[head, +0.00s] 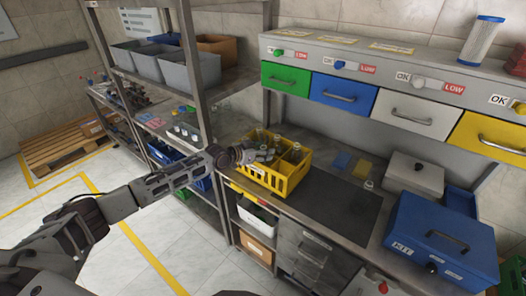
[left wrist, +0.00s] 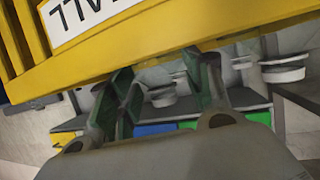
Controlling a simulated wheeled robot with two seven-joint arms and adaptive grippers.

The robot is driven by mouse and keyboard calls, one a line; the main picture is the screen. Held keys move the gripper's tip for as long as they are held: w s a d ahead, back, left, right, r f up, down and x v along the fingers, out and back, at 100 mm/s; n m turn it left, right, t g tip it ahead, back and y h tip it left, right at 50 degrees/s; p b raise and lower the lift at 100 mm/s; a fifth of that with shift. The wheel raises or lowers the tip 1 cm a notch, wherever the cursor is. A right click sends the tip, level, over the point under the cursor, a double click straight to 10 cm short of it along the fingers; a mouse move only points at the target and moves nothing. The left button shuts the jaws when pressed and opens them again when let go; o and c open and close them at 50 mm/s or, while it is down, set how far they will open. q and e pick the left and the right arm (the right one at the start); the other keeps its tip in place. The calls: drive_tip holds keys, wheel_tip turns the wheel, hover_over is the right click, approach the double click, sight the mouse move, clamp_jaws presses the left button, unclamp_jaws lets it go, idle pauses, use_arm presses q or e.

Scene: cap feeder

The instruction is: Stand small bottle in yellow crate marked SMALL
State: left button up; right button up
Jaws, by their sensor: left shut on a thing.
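The yellow crate (head: 268,181) stands on the bench with several greyish bottles (head: 296,148) upright in it. Its labelled wall (left wrist: 170,35) fills the top of the left wrist view, the lettering upside down and cut off. My left gripper (head: 258,155) is at the crate's left side, its fingers over the crate. In the left wrist view the fingers (left wrist: 165,90) stand apart, shut on what seems to be the small bottle; it is mostly hidden, so its tilt and contact with the crate floor cannot be told. My right gripper is out of view.
A blue kit case (head: 440,240) is at the right. Coloured drawers (head: 345,92) hang behind. A shelf post (head: 196,75) rises left of the crate.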

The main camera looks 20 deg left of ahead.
use_arm(q)
drive_tip(key=shift+f, duration=0.15)
drive_tip(key=o, duration=0.8)
drive_tip(key=shift+r+b+v, duration=0.2)
drive_tip(key=shift+b+v, duration=0.3)
drive_tip(key=shift+v, duration=5.55)
